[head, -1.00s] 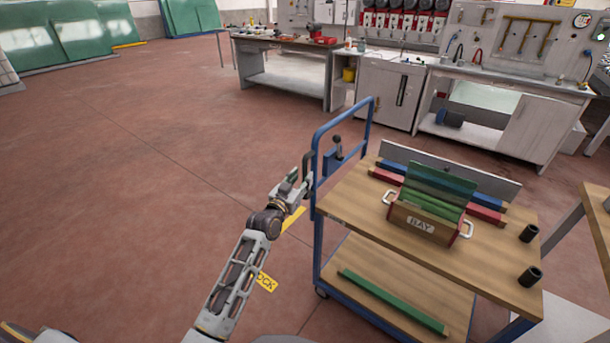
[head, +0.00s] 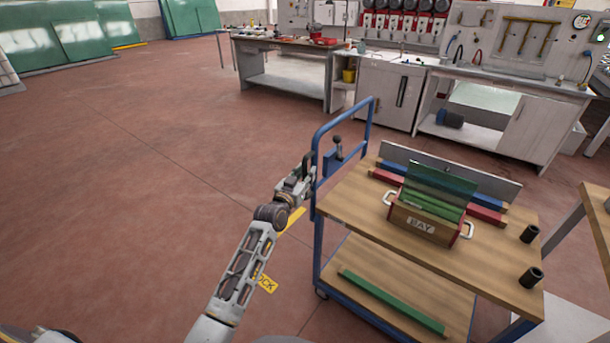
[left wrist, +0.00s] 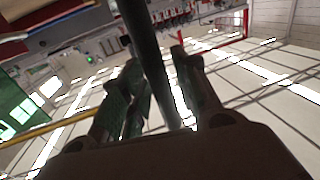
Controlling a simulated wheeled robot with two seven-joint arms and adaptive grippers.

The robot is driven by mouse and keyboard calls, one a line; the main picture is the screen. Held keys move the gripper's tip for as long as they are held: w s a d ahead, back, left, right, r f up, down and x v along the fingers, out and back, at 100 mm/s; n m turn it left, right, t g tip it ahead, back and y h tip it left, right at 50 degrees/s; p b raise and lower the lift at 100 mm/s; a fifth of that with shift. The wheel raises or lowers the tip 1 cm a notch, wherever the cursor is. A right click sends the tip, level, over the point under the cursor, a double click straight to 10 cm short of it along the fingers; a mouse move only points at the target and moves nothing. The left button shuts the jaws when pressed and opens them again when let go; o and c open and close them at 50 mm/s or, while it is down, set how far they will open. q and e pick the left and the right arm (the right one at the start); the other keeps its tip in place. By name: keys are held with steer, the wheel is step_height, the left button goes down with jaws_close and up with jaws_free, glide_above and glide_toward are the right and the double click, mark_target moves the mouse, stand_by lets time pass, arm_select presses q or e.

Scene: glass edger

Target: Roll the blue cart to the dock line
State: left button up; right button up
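The blue cart (head: 318,250) stands right of centre in the head view, with wooden decks and a blue tube handle frame at its left end. My left gripper (head: 307,168) is at the left side of that frame, by its dark upright grip. In the left wrist view, a dark bar (left wrist: 148,45) passes between the two fingers of my left gripper (left wrist: 156,60). The fingers look apart, with a gap beside the bar. A yellow strip (head: 291,222) and a yellow sign (head: 266,283) ending in "OCK" lie on the floor, partly behind my left arm. My right gripper is out of view.
The cart carries a box (head: 424,222) marked "BAY" holding green glass, red and blue bars and two dark cups. A green bar (head: 392,302) lies on its lower deck. A wooden table (head: 597,215) is close at right. Workbenches line the back. The floor at left is clear.

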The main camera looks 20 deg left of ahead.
arm_select(q)
jaws_close()
steer(key=shift+a, duration=0.15)
